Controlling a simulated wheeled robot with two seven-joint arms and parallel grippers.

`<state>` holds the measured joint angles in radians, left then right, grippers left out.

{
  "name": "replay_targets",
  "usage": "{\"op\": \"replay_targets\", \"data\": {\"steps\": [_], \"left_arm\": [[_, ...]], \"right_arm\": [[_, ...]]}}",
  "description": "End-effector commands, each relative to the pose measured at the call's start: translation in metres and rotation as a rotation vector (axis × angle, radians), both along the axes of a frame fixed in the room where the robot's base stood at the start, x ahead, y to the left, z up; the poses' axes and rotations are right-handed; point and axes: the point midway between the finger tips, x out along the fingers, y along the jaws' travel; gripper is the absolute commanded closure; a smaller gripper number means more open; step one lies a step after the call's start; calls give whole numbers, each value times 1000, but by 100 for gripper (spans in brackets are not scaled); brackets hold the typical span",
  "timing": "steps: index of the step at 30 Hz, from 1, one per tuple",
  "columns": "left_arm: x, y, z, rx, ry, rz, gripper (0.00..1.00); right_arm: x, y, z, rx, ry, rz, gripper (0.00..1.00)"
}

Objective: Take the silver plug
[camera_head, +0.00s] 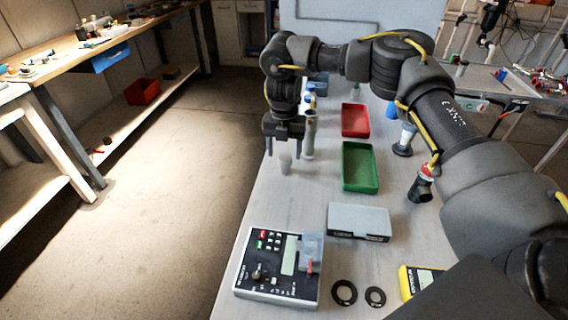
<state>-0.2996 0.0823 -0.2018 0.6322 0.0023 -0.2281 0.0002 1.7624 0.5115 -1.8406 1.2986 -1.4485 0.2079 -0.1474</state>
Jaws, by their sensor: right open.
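My right arm reaches in from the right, and its gripper (284,148) points down over the far left side of the grey table (258,215). The gripper is open. A small pale silver cylinder (285,164), which looks like the silver plug, stands upright on the table just below and between the fingers. I cannot tell whether the fingers touch it. A taller grey-silver tube (309,138) stands upright directly right of the gripper, partly behind it. My left gripper is not in view.
A green tray (347,181), a red tray (355,131) and a grey box (358,222) lie right of the gripper. A control box (272,280), two black rings (344,293) and a yellow meter (407,282) are at the front. A black fitting (420,190) stands at the right. The table's left edge is close to the gripper.

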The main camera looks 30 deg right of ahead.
Motion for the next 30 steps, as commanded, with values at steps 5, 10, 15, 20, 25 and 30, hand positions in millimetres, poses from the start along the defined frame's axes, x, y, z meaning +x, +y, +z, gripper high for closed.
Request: {"op": "replay_targets", "data": {"steps": [5, 10, 15, 20, 25, 30], "left_arm": [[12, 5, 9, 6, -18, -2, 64], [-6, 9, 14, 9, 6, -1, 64], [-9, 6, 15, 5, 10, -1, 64], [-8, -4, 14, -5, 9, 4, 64], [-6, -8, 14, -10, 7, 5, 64], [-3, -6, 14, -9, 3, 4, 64]], "right_arm": [[0, 0, -14, 0, 4, 0, 37], [1, -1, -39, 0, 1, 0, 37], [1, 0, -51, 1, -1, 0, 37], [1, 0, -51, 1, -1, 0, 37], [1, -1, -51, 1, -1, 0, 54], [1, -1, -51, 1, -1, 0, 77]]}}
